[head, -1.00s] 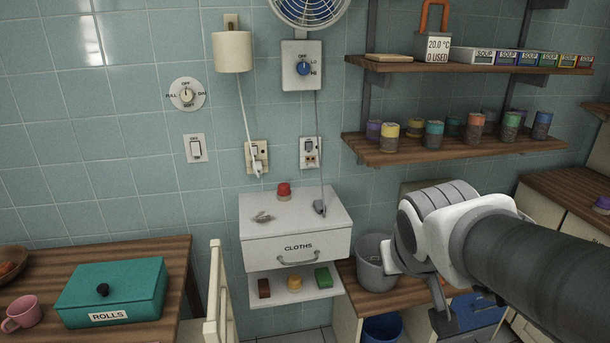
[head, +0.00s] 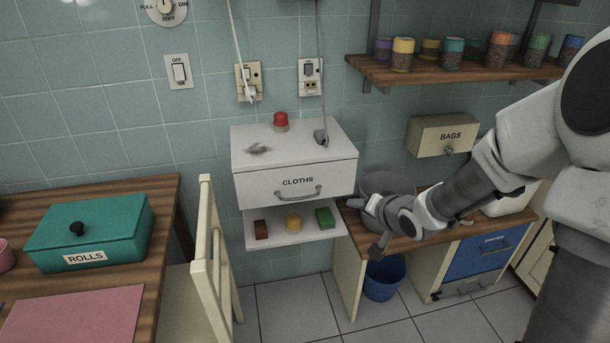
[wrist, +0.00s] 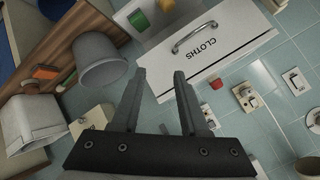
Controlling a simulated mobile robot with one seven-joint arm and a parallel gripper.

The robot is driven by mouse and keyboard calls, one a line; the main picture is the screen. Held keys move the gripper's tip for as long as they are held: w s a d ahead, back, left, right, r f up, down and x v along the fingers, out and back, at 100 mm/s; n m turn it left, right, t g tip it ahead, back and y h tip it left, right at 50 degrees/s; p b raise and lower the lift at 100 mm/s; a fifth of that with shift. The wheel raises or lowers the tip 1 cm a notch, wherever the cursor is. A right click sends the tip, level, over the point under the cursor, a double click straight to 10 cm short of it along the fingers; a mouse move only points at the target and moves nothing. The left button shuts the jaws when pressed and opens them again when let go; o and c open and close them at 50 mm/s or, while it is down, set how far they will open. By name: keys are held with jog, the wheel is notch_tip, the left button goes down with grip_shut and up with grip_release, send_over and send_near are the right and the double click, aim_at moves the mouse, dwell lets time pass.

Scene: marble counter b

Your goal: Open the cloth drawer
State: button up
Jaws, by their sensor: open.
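The white cloth drawer (head: 270,187), lettered CLOTHS, is shut in a white box on the tiled wall. Its curved metal handle (head: 298,193) is on the drawer front. In the wrist view the drawer front (wrist: 228,42) appears upside down beyond the fingertips, with the handle (wrist: 194,38) above them. My gripper (wrist: 160,74) is open, with nothing between its two fingers. In the head view my gripper (head: 376,228) is to the right of the drawer, apart from the handle, near a grey bucket; its fingers are small there.
The grey bucket (head: 390,183) stands on the wooden counter right of the drawer. A shelf (head: 262,238) below the drawer holds a brown block, a yellow item and a green block (head: 325,217). A cream chair (head: 207,245) stands at the left. A red-topped item (head: 281,121) sits on the box.

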aim_at(298, 199)
jog(key=w+a+f+m+t+y+b, duration=0.2)
jog(key=a+f+m+y+b, duration=0.25)
jog(key=f, duration=0.45)
jog(key=w+a+b, duration=0.2)
jog(key=w+a, duration=0.1)
jog(key=w, duration=0.1)
jog(key=w+a+f+m+y+b, duration=0.1)
jog(key=w+a+b, duration=0.1)
jog(key=w+a, duration=0.2)
jog(key=w+a+m+t+y+b, duration=0.1)
jog(key=w+a+b, duration=0.1)
jog(key=w+a, duration=0.2)
jog(key=shift+w+a+f, duration=0.25)
jog(key=shift+w, duration=0.25)
grip_shut()
dwell(0.7)
